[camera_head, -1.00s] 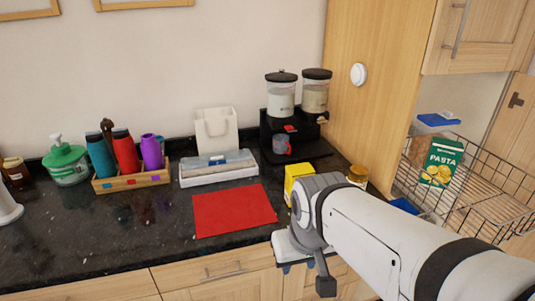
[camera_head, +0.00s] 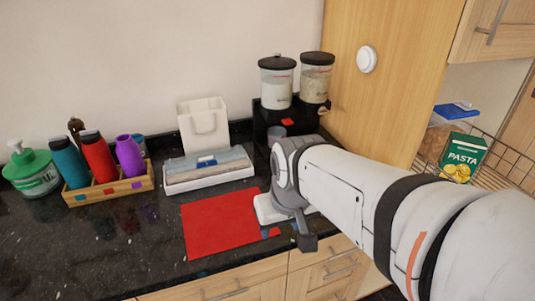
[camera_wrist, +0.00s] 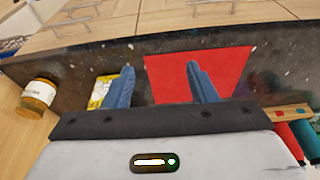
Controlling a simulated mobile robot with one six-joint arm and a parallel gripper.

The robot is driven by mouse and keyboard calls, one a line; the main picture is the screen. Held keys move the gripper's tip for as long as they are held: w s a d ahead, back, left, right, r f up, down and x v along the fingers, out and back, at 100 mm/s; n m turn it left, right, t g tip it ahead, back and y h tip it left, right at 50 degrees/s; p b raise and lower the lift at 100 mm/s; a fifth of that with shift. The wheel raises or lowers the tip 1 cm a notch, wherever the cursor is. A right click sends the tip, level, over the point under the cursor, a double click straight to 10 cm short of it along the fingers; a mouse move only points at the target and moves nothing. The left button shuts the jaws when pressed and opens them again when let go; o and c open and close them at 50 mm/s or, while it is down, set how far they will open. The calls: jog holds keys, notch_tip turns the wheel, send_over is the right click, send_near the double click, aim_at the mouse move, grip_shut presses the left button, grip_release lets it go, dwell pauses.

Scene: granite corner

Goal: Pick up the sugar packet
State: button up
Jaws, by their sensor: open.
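A yellow box-like packet, which I take to be the sugar packet (camera_wrist: 101,92), is on the dark counter in the wrist view. It is beside the left finger, which partly covers it; its label is not readable. In the head view it is hidden behind my arm. My gripper (camera_wrist: 163,82) is open and empty, with its two blue fingers apart. The red mat (camera_wrist: 228,68) shows between and beyond the fingers, and the packet is outside the gap. In the head view the red mat (camera_head: 215,225) lies left of my wrist.
A labelled jar (camera_wrist: 38,95) is near the packet. A dispenser (camera_head: 275,85) stands behind my arm. A roll box (camera_head: 207,178), a white holder (camera_head: 203,125) and a wooden bottle tray (camera_head: 108,192) stand at the back. A wire basket (camera_head: 490,180) is at right.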

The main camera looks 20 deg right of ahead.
jog(key=o, duration=0.4)
jog(key=shift+t, duration=0.4)
jog(key=w+d, duration=0.2)
jog(key=w, duration=0.1)
jog(key=w+d, duration=0.2)
jog(key=w, duration=0.1)
jog(key=w+d, duration=0.1)
jog(key=w, duration=0.2)
jog(key=shift+w+d+r, duration=0.25)
jog(key=shift+w+d, duration=0.1)
jog(key=shift+d, duration=0.05)
jog(key=o, duration=0.6)
jog(key=shift+t, duration=0.3)
jog(key=w+d, duration=0.3)
jog(key=d, duration=0.1)
jog(key=w+d+f, duration=0.1)
jog(key=w+d, duration=0.1)
jog(key=d, duration=0.1)
jog(key=shift+w+p, duration=0.3)
jog(key=shift+w+f, duration=0.2)
jog(key=shift+f, duration=0.05)
jog(key=shift+d+p+x, duration=0.2)
jog(key=shift+p+x, duration=0.35)
jog(key=shift+x, duration=2.9)
